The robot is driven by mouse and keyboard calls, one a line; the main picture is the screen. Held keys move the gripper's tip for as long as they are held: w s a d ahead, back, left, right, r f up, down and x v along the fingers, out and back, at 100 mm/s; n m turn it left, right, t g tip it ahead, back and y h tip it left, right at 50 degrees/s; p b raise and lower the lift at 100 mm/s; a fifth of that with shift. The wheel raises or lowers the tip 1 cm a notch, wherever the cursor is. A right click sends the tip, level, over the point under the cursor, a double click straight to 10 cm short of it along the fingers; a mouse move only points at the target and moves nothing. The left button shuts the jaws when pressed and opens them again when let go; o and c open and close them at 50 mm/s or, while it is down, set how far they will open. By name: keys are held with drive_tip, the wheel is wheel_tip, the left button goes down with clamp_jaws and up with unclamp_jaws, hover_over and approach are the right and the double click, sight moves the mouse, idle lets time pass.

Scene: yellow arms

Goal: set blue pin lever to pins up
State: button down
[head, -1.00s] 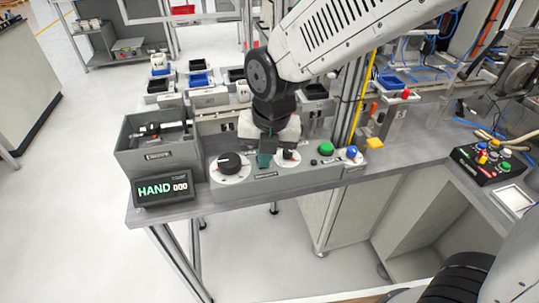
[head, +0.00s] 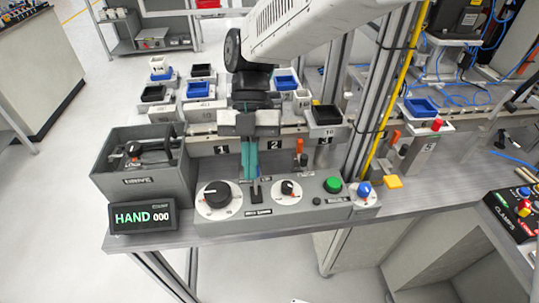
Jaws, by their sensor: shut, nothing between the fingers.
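A blue-topped knob (head: 364,188) stands on a small white base at the right end of the grey control box (head: 300,206). It is the only blue control on this box, but I cannot tell whether it is the pin lever or how it is set. My gripper (head: 249,177) points down with its teal fingers together and empty. It is over the middle of the box, between two black dials, left of the blue knob. The fingers partly hide a small black lever (head: 255,192) there; I cannot tell whether they touch it.
A large black dial (head: 217,194) and a smaller one (head: 288,189) flank the gripper. A green button (head: 332,185) sits near the blue knob. A grey bin (head: 145,180) and a HAND 000 display (head: 143,216) stand left. Metal posts and a yellow tube (head: 398,95) rise at right.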

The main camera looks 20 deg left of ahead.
drive_tip(key=shift+s+a+r, duration=0.1)
drive_tip(key=shift+s, duration=0.25)
drive_tip(key=shift+w+d, duration=0.3)
drive_tip(key=shift+r, duration=0.8)
drive_tip(key=s+r, duration=0.2)
drive_tip(key=s, duration=0.2)
drive_tip(key=w+v, duration=0.1)
drive_tip(key=v, duration=0.8)
drive_tip(key=shift+w+f, duration=0.1)
drive_tip(key=shift+f, duration=0.05)
